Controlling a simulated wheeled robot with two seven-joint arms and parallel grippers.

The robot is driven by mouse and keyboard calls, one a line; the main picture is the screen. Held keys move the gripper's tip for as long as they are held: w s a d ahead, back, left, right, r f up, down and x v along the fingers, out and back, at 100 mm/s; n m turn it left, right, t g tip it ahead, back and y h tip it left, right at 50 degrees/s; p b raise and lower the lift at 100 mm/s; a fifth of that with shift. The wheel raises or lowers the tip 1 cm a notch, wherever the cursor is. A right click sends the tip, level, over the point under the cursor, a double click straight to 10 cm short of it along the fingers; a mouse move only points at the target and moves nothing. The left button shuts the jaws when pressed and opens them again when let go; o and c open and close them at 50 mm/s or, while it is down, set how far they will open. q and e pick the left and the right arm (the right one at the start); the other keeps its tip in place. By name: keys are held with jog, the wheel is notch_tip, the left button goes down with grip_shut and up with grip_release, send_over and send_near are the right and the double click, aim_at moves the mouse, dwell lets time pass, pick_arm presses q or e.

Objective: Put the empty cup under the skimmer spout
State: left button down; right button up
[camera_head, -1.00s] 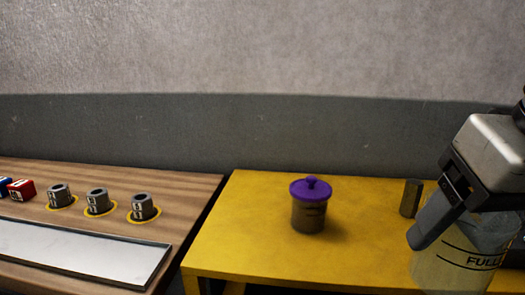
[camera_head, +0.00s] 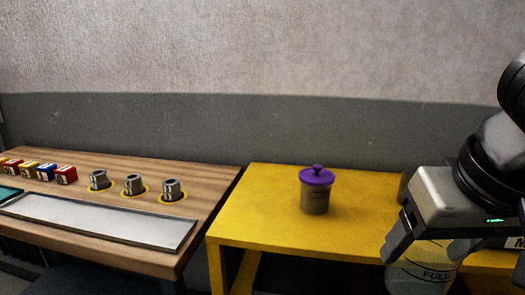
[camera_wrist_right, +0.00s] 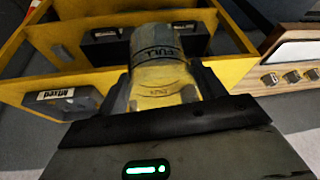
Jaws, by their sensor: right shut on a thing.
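My right gripper (camera_head: 425,250) is shut on a clear cup (camera_head: 420,279) marked with a FULL line. The cup hangs at the front edge of the yellow table, at the lower right of the head view. In the right wrist view the cup (camera_wrist_right: 160,70) sits between the jaws, with yellow showing through its wall. I cannot tell if it is empty. I cannot make out the skimmer spout. My left gripper is not in view.
A brown jar with a purple lid (camera_head: 316,192) stands on the yellow table (camera_head: 265,215). A wooden bench (camera_head: 215,180) at left carries grey cylinders, coloured blocks and a pale tray (camera_head: 100,221). The wrist view shows a box labelled Mixed (camera_wrist_right: 62,100) in the yellow frame.

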aim_at(388, 277)
jog(key=s+p+x, duration=0.2)
jog(key=x, duration=1.6)
jog(key=shift+a+f, duration=0.2)
jog(key=shift+f, duration=0.2)
jog(key=shift+w, duration=0.15)
